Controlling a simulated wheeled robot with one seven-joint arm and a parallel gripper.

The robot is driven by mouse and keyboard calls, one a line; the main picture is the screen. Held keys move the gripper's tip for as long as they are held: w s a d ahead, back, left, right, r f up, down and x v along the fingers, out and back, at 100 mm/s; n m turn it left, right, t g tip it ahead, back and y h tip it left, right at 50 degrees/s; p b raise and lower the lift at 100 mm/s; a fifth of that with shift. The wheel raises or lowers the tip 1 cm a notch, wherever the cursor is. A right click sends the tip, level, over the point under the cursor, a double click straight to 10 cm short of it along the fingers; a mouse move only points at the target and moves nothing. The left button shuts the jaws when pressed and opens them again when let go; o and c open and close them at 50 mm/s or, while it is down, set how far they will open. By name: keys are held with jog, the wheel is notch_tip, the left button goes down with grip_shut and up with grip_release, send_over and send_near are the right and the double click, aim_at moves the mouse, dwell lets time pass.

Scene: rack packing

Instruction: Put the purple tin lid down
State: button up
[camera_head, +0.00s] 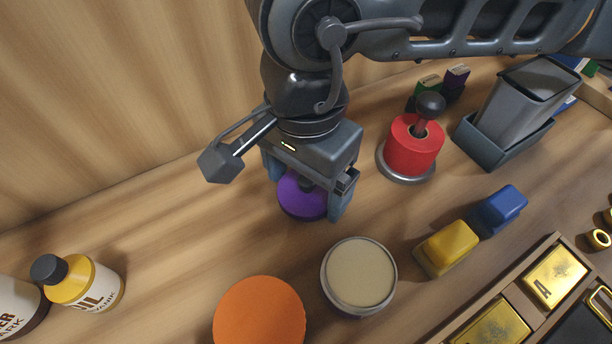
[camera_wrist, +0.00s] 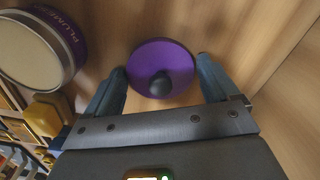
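The purple tin lid (camera_head: 298,199) is a round disc with a dark knob. It appears to lie flat on the wooden table, knob up, near the back wall. In the wrist view the lid (camera_wrist: 143,60) shows from above, with its knob between my fingers. My gripper (camera_head: 308,194) points down over the lid. Its fingers are wide apart, one on each side of the lid, with gaps to the knob. In the wrist view my gripper (camera_wrist: 162,72) looks open, its tips close to the lid's rim. Any slight contact at the rim is hard to tell.
A round tin (camera_head: 358,275) with a cream top stands in front, beside an orange disc (camera_head: 259,315). An oil bottle (camera_head: 84,283) is left. A red roll on a stand (camera_head: 412,150), yellow block (camera_head: 447,248) and blue block (camera_head: 498,209) are right. Table left of the lid is clear.

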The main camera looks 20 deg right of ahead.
aim_at(306, 181)
jog(key=shift+o, duration=0.9)
jog(key=shift+r, duration=0.15)
jog(key=shift+r, duration=0.3)
notch_tip(306, 181, up, 12)
jog(key=shift+f, duration=0.25)
jog(key=shift+s, duration=0.1)
